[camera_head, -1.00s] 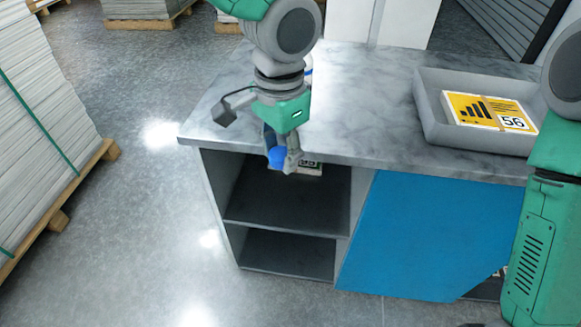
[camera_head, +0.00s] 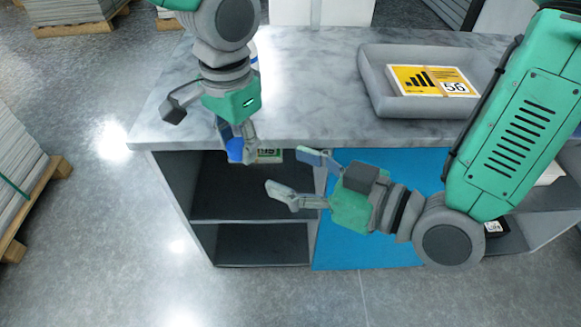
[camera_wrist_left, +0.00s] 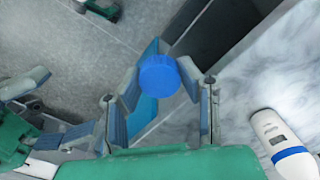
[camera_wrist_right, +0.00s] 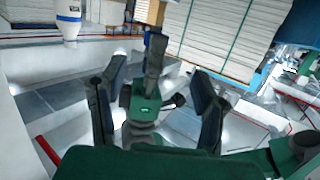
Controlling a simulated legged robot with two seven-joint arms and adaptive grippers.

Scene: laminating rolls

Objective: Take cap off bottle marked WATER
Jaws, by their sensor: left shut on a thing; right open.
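A round blue cap (camera_head: 235,150) is between the fingers of my left gripper (camera_head: 241,143), in front of the table's front edge. The cap (camera_wrist_left: 158,76) shows its ribbed side in the left wrist view, where the fingers are shut on it. A white bottle with a blue band (camera_wrist_left: 284,150) stands on the marble top at lower right there; its marking cannot be read. It is mostly hidden behind my left arm in the head view (camera_head: 254,52). My right gripper (camera_head: 298,174) is open and empty, to the right of and slightly below the left one.
The marble table top (camera_head: 310,100) is clear in the middle. Open shelves (camera_head: 240,190) and a blue panel (camera_head: 345,250) are below.

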